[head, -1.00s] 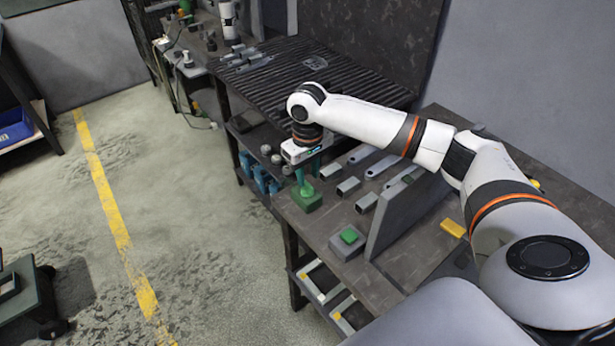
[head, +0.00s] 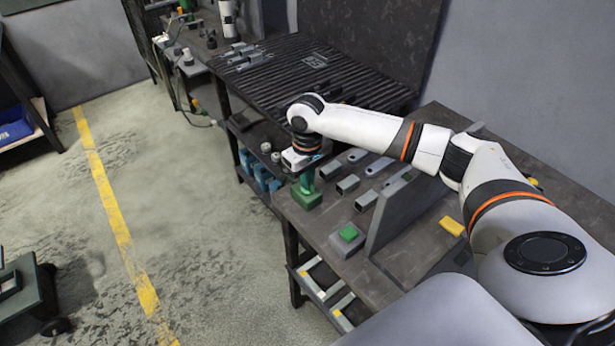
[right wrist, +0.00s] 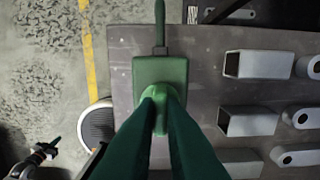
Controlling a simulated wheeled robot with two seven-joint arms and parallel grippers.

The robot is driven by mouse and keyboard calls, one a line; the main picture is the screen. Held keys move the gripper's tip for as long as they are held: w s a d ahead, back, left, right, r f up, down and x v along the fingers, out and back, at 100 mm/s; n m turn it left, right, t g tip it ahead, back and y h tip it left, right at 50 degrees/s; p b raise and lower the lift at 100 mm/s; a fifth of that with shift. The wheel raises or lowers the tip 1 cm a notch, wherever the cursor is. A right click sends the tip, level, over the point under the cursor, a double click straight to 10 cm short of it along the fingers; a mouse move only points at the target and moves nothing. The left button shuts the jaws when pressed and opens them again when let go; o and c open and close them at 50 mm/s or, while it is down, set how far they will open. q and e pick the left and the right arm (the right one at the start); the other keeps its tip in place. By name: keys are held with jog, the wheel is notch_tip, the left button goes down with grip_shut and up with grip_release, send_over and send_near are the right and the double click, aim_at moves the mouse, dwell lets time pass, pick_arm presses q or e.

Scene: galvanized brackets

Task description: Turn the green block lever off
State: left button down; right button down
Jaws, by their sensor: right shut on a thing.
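The green block lever (head: 306,197) stands on the near left corner of the dark workbench, a green block with an upright handle. In the right wrist view its block (right wrist: 160,70) is seen from above, with a thin green stem running from its far side. My right gripper (head: 307,178) is over the block and shut on the lever's handle. In the right wrist view its dark green fingers (right wrist: 160,100) come up from below and meet around the rounded handle, hiding part of it. My left gripper is not seen in the head view.
A grey box with a green button (head: 348,235) is nearer on the bench (head: 405,255). A grey upright panel (head: 400,213) stands right of it. Metal brackets (head: 348,184) lie right of the lever. A yellow block (head: 452,226) lies farther right. The floor to the left is open.

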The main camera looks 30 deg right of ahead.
jog(key=shift+r+n+p, duration=0.2)
jog(key=shift+n+p, duration=0.3)
jog(key=shift+p, duration=0.3)
jog(key=n+p, duration=0.3)
jog(key=shift+r+p, duration=0.1)
jog(key=shift+p, duration=0.25)
jog(key=n+p, duration=0.2)
jog(key=n, duration=0.1)
jog(key=shift+n+p, duration=0.3)
jog(key=n+p, duration=0.1)
jog(key=n, duration=0.1)
jog(key=n+p, duration=0.1)
jog(key=n, duration=0.1)
jog(key=shift+f+n, duration=0.2)
jog(key=shift+n, duration=0.1)
jog(key=n, duration=0.5)
jog(key=shift+n+p, duration=0.3)
jog(key=shift+p, duration=0.1)
jog(key=shift+f, duration=0.1)
jog(key=c, duration=1.5)
grip_release()
